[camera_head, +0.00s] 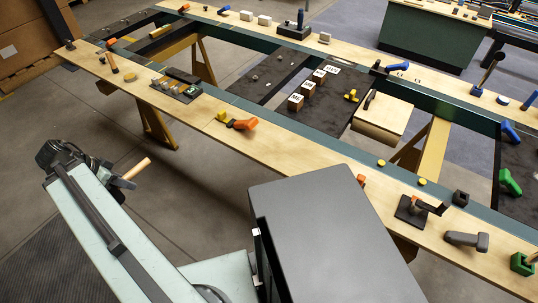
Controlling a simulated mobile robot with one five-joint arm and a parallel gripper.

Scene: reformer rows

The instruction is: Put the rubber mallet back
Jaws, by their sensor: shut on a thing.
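My gripper (121,182) is at the left, in front of the long bench and apart from it. It is shut on a tool with a pale wooden handle (137,168), which I take for the rubber mallet. The handle points up and to the right, towards the bench. The tool's head cannot be told apart from the dark gripper parts. A grey hammer-shaped tool (466,240) lies on the bench at the right. The place for the mallet cannot be made out for sure.
The wooden bench top (300,150) runs from upper left to lower right. It carries an orange-handled tool (242,124), a dark tray (177,90), a black stand with a tool (413,210) and a green block (522,263). Floor between gripper and bench is clear.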

